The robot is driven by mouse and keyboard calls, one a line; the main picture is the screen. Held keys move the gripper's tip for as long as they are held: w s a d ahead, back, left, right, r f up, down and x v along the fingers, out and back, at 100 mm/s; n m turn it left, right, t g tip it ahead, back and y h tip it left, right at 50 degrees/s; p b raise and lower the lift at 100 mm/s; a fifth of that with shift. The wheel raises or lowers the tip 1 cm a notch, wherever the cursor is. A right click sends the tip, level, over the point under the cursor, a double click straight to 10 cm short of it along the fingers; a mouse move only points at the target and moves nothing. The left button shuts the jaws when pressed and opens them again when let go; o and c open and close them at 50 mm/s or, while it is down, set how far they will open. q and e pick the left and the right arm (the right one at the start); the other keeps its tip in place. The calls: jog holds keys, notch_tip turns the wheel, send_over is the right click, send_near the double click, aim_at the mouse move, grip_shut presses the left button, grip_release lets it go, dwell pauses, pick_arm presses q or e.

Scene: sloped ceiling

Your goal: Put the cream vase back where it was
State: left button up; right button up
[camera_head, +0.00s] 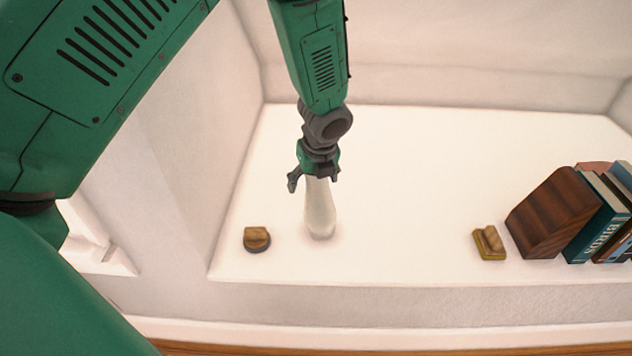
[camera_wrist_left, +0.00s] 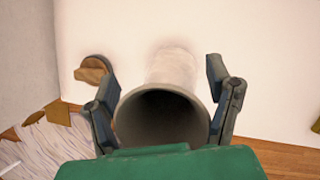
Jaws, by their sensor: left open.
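The cream vase (camera_head: 320,212) stands upright on the white ledge (camera_head: 400,180), left of its middle. My left gripper (camera_head: 314,180) is directly above the vase, pointing down, with its fingers spread. In the left wrist view the vase (camera_wrist_left: 163,118) shows its round open mouth between the two fingers of the left gripper (camera_wrist_left: 165,95). The fingers are open on either side of the rim; I cannot tell whether they touch it. My right gripper is not in view.
A small brown object on a round dark base (camera_head: 257,239) stands left of the vase. A small brown and yellow object (camera_head: 489,242) lies to the right. A wooden block (camera_head: 553,214) and several books (camera_head: 597,234) stand at the far right. The ledge between is clear.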

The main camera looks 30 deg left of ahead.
pick_arm(q)
jog(key=p+v, duration=0.1)
jog(key=v, duration=0.2)
jog(key=p+v, duration=0.2)
jog(key=v, duration=0.2)
jog(key=p+v, duration=0.1)
jog(key=v, duration=0.3)
jog(key=shift+d+r, duration=0.2)
jog(key=shift+d, duration=0.2)
jog(key=shift+a+r+p, duration=0.15)
jog(key=shift+r+p, duration=0.2)
jog(key=shift+p, duration=0.05)
jog(key=shift+a, duration=0.15)
jog(key=shift+d, duration=0.25)
